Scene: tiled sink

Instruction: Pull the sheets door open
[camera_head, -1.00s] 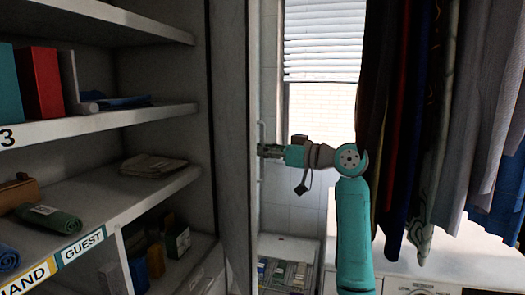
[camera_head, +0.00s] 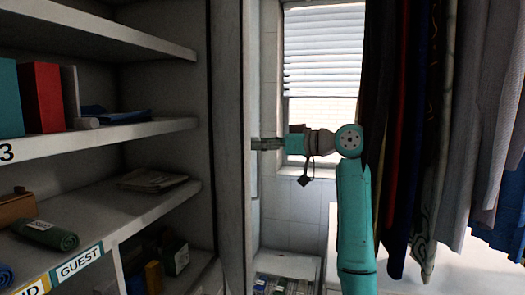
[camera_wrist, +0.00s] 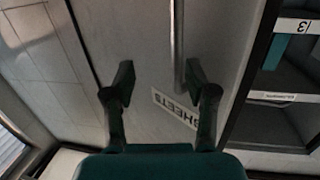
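The sheets door (camera_wrist: 145,45) fills the middle of the wrist view, with its SHEETS label (camera_wrist: 175,108) upside down. A long bar handle (camera_wrist: 178,45) runs along the door. In the wrist view my gripper (camera_wrist: 158,82) is open, and the bar lies between its fingers in the picture, close to the right one. I cannot tell whether they touch. In the head view the door (camera_head: 233,150) is a narrow, nearly edge-on panel. My gripper (camera_head: 262,144) reaches left to its handle side, and its fingertips are too small to judge there.
An open shelf unit (camera_head: 150,129) with boxes, rolled towels and a GUEST label (camera_head: 79,262) stands left of the door. Hanging clothes (camera_head: 440,110) are close to my arm on the right. A window with blinds (camera_head: 323,50) is behind. A low tray (camera_head: 285,285) sits below.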

